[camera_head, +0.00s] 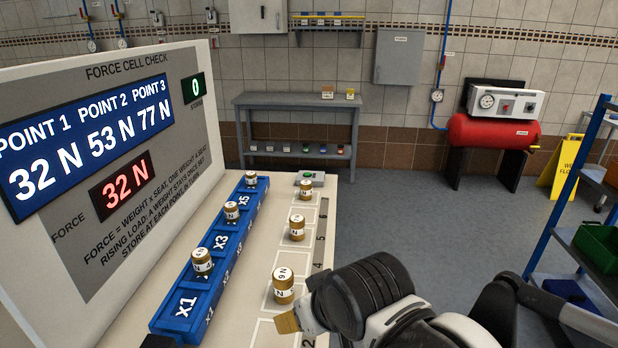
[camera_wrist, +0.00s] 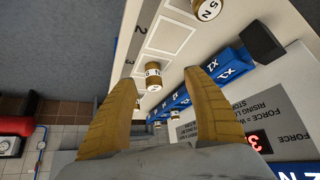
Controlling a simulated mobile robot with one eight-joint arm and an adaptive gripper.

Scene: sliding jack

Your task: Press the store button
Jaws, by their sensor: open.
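My gripper (camera_head: 288,322) is at the near right of the bench, well short of that box. Its two tan fingers stand apart and empty in the wrist view (camera_wrist: 165,110). The panel's red force display (camera_head: 122,186) reads 32 N. The blue display (camera_head: 90,140) lists points 32 N, 53 N and 77 N. The small green display (camera_head: 194,89) reads 0. The box is not clearly visible in the wrist view.
Brass weights stand on the blue rail (camera_head: 185,303), including one at the near part (camera_head: 202,263). Three more stand on the bench squares, the nearest (camera_head: 283,285) just beyond my gripper. A blue-framed shelf (camera_head: 570,220) is at right. The floor between is clear.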

